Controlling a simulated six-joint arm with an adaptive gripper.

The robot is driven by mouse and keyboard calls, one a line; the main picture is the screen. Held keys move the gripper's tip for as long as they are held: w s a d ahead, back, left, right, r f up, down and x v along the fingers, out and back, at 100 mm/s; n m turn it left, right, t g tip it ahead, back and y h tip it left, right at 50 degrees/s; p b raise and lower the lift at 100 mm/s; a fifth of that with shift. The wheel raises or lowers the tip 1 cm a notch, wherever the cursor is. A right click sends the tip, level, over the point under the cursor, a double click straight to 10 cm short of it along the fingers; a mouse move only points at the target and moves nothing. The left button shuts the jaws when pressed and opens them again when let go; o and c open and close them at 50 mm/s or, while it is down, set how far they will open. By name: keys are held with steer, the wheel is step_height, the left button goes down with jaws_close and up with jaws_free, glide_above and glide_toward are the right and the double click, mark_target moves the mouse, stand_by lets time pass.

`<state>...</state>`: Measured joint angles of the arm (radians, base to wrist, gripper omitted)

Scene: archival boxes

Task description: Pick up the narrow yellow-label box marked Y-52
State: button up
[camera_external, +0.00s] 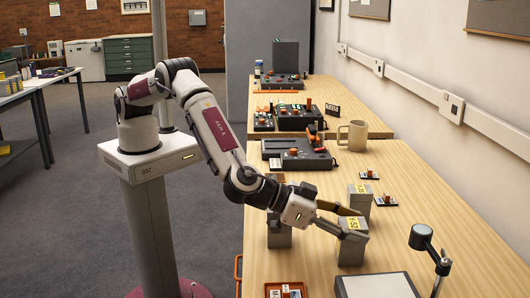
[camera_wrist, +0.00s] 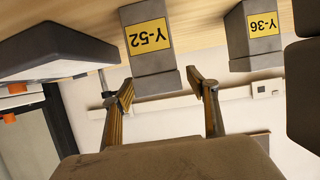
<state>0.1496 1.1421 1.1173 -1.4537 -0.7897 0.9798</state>
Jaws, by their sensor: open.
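The narrow grey box marked Y-52 (camera_external: 351,250) stands upright on the wooden table, with a yellow label. In the wrist view the Y-52 box (camera_wrist: 152,62) appears upside down at the top centre. My gripper (camera_external: 347,221) is open and empty at the box's upper part. In the wrist view my gripper's (camera_wrist: 162,82) fingertips lie near the left and right edges of the box's end; I cannot tell if they touch it. Another yellow-label box, Y-36 (camera_external: 360,203), stands just behind, and shows at right in the wrist view (camera_wrist: 252,48).
A third grey box (camera_external: 278,238) stands left of my gripper, partly hidden by it. A tan mug (camera_external: 352,136) and a dark device (camera_external: 296,158) stand farther back. A lamp (camera_external: 421,237) rises at front right, beside a light panel (camera_external: 377,286). The table's right side is mostly clear.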

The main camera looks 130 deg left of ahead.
steer(key=c, duration=1.4)
steer(key=shift+o, duration=0.2)
steer(key=shift+r, duration=0.1)
steer(key=shift+r, duration=4.95)
